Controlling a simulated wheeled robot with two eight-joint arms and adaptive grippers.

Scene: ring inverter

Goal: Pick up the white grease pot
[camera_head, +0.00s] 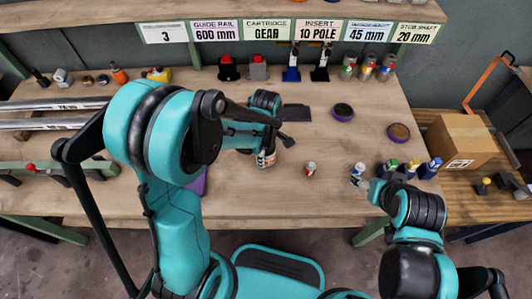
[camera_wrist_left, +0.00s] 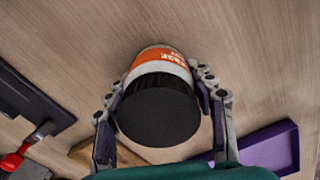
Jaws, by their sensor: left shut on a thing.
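The white grease pot (camera_wrist_left: 160,68) has an orange label band and a black lid facing the left wrist camera. My left gripper (camera_wrist_left: 162,98) is shut around it, one finger on each side. In the head view the pot (camera_head: 266,160) shows below my left gripper (camera_head: 262,148), near the middle of the workbench, partly hidden by the gripper. I cannot tell whether its base touches the bench. My right gripper (camera_head: 371,186) is at the right, close to a small white and blue bottle (camera_head: 357,173); its fingers are too small to read.
A small red and white container (camera_head: 310,168) stands right of the pot. Purple-rimmed round dishes (camera_head: 343,112) lie farther back. Several small bottles (camera_head: 410,167) stand near my right arm. A cardboard box (camera_head: 460,140) is at far right. A purple tray (camera_wrist_left: 268,150) lies near the left gripper.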

